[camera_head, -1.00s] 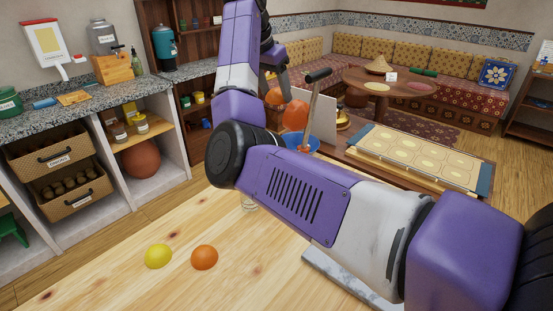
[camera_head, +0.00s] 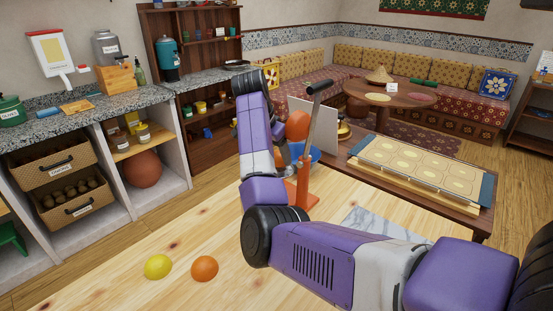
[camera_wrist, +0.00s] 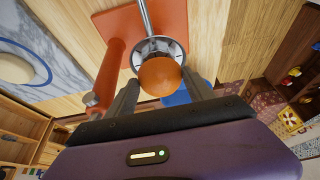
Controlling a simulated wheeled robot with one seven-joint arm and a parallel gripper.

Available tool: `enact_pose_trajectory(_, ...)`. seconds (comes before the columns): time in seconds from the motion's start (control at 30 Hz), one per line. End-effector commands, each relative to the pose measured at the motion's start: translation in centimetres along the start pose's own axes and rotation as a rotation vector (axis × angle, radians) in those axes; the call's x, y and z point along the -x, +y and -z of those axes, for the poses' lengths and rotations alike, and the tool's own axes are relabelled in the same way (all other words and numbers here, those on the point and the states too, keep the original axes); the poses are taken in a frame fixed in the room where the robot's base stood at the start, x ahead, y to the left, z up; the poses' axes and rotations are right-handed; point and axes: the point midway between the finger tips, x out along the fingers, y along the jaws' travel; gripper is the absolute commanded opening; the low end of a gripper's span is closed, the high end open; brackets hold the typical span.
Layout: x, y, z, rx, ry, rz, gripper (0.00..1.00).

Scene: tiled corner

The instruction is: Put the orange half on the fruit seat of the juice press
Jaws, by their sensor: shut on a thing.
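The orange half (camera_wrist: 160,77) shows as a rounded orange dome between the two fingers of my gripper (camera_wrist: 160,84) in the wrist view. My gripper is shut on it. The juice press has an orange post (camera_head: 303,190) and a dark-handled lever (camera_head: 320,88) in the head view. In the wrist view its orange base (camera_wrist: 165,22) and a round metal seat (camera_wrist: 145,47) show just beyond the orange half, which partly covers the seat. I cannot tell whether the two touch. In the head view my arm and the press hide the orange half.
A lemon (camera_head: 158,266) and another orange fruit (camera_head: 204,268) lie on the wooden table (camera_head: 120,290). A marble slab (camera_head: 375,222) lies right of the press. A blue bowl (camera_head: 313,153) shows behind the post. The table's left front is otherwise clear.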

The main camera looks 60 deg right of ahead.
Motion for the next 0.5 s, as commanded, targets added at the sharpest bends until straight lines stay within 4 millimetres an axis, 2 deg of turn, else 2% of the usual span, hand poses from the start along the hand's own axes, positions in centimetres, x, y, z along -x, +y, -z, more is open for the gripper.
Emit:
enact_pose_trajectory(0.13, -1.8, 0.0, -0.8, 0.0, -0.001, -0.001, 0.19)
enact_pose_trajectory(0.47, -2.0, 0.0, -0.9, 0.0, -0.001, 0.0, 0.19)
enact_pose_trajectory(0.5, -2.0, 0.0, -0.9, 0.0, -0.001, 0.0, 0.65)
